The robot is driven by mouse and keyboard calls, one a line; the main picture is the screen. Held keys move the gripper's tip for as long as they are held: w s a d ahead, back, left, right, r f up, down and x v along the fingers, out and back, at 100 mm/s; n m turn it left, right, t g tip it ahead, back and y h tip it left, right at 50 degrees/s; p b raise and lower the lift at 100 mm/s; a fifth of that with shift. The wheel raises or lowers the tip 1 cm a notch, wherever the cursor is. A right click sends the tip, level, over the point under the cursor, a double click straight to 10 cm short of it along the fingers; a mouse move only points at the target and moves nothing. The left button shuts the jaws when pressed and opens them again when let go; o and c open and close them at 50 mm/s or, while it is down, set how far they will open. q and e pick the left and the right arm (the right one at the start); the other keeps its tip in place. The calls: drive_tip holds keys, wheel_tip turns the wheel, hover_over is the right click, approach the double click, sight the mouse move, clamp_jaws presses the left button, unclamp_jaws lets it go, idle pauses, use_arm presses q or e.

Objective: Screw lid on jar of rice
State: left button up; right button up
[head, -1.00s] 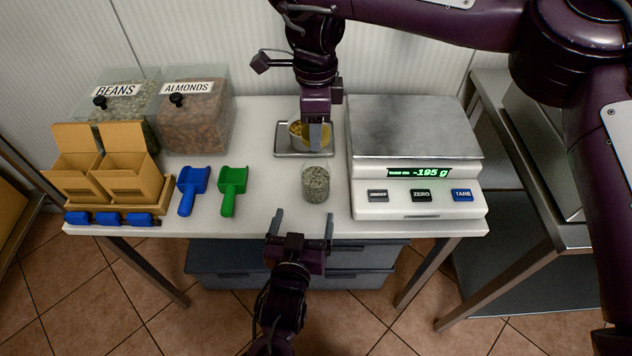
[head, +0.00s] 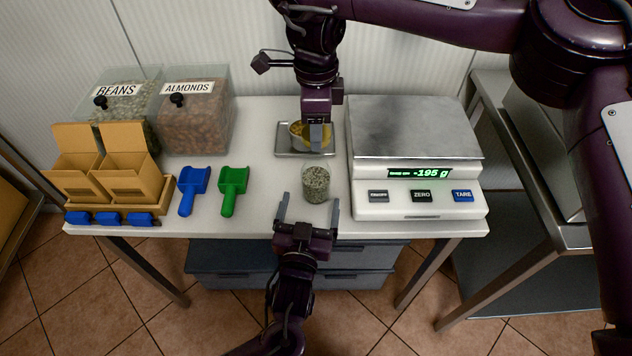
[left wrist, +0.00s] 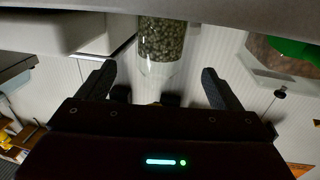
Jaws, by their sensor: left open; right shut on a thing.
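The glass jar (head: 316,183), filled with speckled grey-green grains, stands upright near the table's front edge. My left gripper (head: 309,209) is open just in front of it, fingers pointing at it, not around it in the head view. In the left wrist view the jar (left wrist: 161,42) shows upside down between the lines of the open fingers (left wrist: 158,72), its clear glass part empty. My right gripper (head: 316,146) points down behind the jar, shut on a gold lid (head: 299,131) at the small metal tray (head: 284,152). The fingers partly hide the lid.
A scale (head: 415,206) reading -195 g stands close right of the jar. A green scoop (head: 230,190) and a blue scoop (head: 190,190) lie to the left, near cardboard boxes (head: 130,180). Bins of beans (head: 125,115) and almonds (head: 193,125) stand behind.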

use_arm(q)
drive_tip(key=w, duration=0.2)
drive_tip(key=w+d, duration=0.1)
drive_tip(key=w, duration=0.4)
drive_tip(key=shift+w+d, duration=0.15)
drive_tip(key=shift+w, duration=0.15)
drive_tip(key=c, duration=1.5)
drive_tip(key=shift+o, duration=0.2)
use_arm(e)
hover_over(316, 163)
drive_tip(key=shift+w+f, duration=0.1)
drive_tip(key=shift+f, duration=2.4)
drive_tip(key=shift+f, duration=0.1)
drive_tip(key=shift+f, duration=0.8)
drive_tip(key=shift+f, duration=0.55)
